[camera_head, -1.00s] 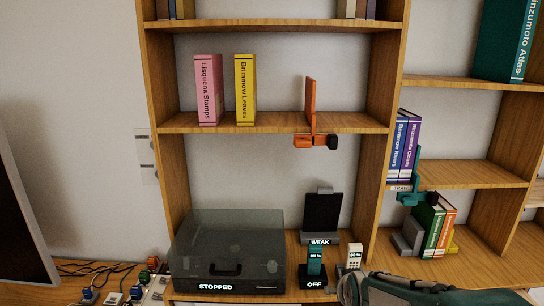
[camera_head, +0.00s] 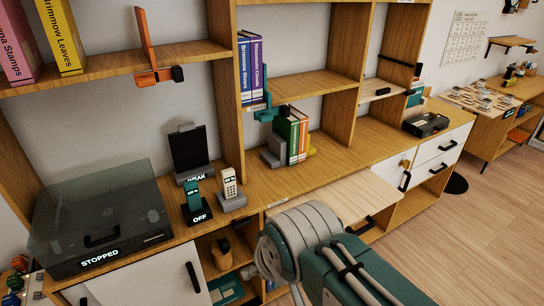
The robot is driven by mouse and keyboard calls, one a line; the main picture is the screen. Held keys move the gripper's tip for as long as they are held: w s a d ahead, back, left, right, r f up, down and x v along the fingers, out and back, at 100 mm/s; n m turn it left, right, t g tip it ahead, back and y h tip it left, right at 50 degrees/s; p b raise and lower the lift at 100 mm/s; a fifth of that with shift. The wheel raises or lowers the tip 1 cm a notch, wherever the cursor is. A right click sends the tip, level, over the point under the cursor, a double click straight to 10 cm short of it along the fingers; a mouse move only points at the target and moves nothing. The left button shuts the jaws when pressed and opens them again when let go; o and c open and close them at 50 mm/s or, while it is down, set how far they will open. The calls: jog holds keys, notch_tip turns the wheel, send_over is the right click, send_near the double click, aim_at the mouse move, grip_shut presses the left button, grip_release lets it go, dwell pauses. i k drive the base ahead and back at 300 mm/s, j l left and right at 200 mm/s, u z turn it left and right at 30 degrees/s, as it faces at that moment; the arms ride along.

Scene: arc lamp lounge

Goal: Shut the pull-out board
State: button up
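The pull-out board (camera_head: 345,197) is a pale wooden panel that sticks out from the cabinet just below the counter, right of the middle in the head view. It has a dark handle (camera_head: 363,223) on its front edge. My own arm, grey and teal, covers the board's near left part. The fingers of my gripper do not show in this view, so its place relative to the board is hidden.
The turntable (camera_head: 105,215) marked STOPPED, a black stand (camera_head: 190,150) and a handset (camera_head: 229,184) stand on the counter (camera_head: 265,182). White drawers (camera_head: 440,150) with dark handles are right of the board. Open wooden floor (camera_head: 465,235) lies at the right.

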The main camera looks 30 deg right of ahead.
aim_at(355, 197)
jog(key=l+z, duration=0.15)
jog(key=z, duration=1.3)
jog(key=j+z, duration=0.3)
